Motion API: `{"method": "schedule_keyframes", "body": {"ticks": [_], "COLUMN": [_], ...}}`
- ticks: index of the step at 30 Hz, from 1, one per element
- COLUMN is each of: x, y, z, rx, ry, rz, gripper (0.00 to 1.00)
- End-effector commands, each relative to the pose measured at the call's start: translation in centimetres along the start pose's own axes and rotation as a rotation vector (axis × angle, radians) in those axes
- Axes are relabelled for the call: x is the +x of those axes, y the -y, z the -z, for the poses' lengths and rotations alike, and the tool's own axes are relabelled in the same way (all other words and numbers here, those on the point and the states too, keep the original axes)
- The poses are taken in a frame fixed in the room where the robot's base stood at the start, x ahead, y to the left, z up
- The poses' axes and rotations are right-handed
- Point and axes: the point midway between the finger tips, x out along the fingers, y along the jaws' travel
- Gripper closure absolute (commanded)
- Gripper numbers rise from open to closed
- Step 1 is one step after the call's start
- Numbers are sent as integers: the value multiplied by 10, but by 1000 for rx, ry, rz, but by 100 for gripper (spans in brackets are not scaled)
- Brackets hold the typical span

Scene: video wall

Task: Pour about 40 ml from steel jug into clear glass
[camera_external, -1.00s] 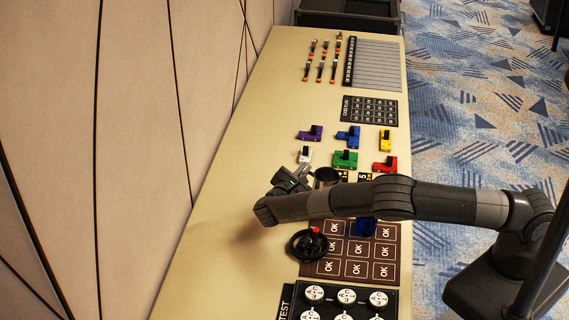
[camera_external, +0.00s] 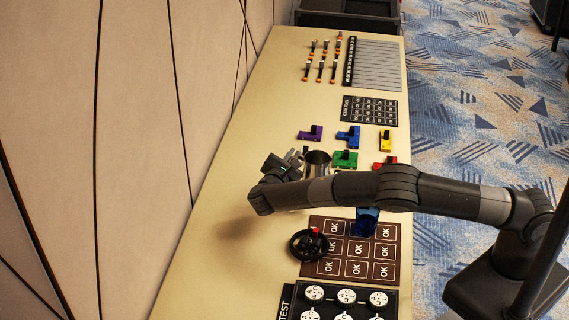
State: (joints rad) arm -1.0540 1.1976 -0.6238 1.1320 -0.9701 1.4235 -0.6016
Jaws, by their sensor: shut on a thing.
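My gripper (camera_external: 297,163) is shut on the steel jug (camera_external: 318,170), over the table's left-middle part. The jug's round mouth and grey metal side show at the right of the jaws. Its lower part is hidden behind my arm, so I cannot tell its exact tilt or whether liquid leaves it. I cannot make out the clear glass; my forearm crosses the table there and may hide it.
Coloured blocks, including a green one (camera_external: 344,160), lie beyond the jug. White round pieces on a black board (camera_external: 345,306) are at the near end. The table's left strip is clear.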

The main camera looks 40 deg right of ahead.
Motion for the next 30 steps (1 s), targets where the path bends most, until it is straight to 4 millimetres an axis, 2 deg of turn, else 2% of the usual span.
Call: {"method": "schedule_keyframes", "body": {"ticks": [8,15,22,30], "x": [-26,-63,-90,-110], "y": [-48,-99,-126,-143], "z": [22,43,53,62], "rx": [21,35,39,37], "ry": [-84,-177,-231,-268], "rz": [-192,-405,-531,-618], "gripper": [100,100,100,100]}}
